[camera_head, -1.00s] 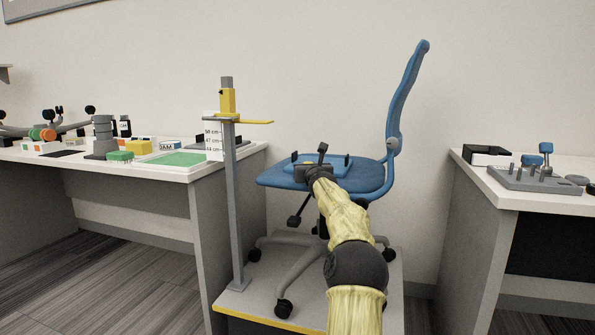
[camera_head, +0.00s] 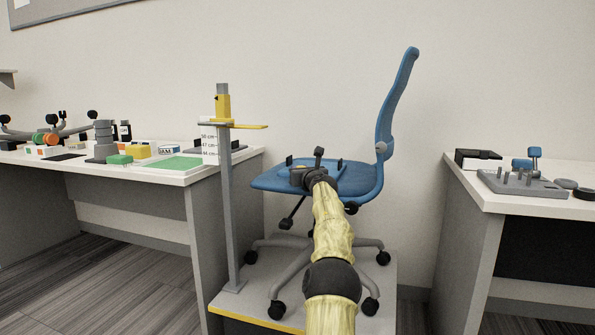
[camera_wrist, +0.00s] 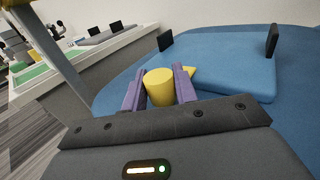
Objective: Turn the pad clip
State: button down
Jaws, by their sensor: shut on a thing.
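The pad clip is a yellow round knob (camera_wrist: 160,87) with a pointed tip on its right side, seen in the wrist view. My gripper (camera_wrist: 159,88) is shut on it, with one purple finger on each side of the knob. The knob sits at the near edge of a blue pad (camera_wrist: 222,66) on the blue chair seat (camera_head: 268,180). Two black upright tabs stand at the pad's far corners. In the head view my gripper (camera_head: 311,178) is over the seat, and my arm hides the clip's outline and part of the pad.
A height gauge post (camera_head: 228,185) with a yellow pointer (camera_head: 245,126) stands left of the chair. The chair stands on a grey platform (camera_head: 232,303). A left bench (camera_head: 170,176) holds several parts, and a right bench (camera_head: 487,200) holds a pegged block (camera_head: 522,184).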

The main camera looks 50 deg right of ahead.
jog(key=shift+w+a, duration=0.1)
jog(key=c, duration=1.1)
grip_release()
jog(key=shift+f, duration=0.1)
jog(key=shift+b, duration=0.35)
jog(key=shift+s+a+f+b, duration=0.1)
jog(key=shift+s+a+b, duration=0.05)
jog(key=shift+s+b, duration=0.15)
jog(key=b+v, duration=0.8)
jog(key=v, duration=0.8)
jog(key=shift+s+b, duration=0.35)
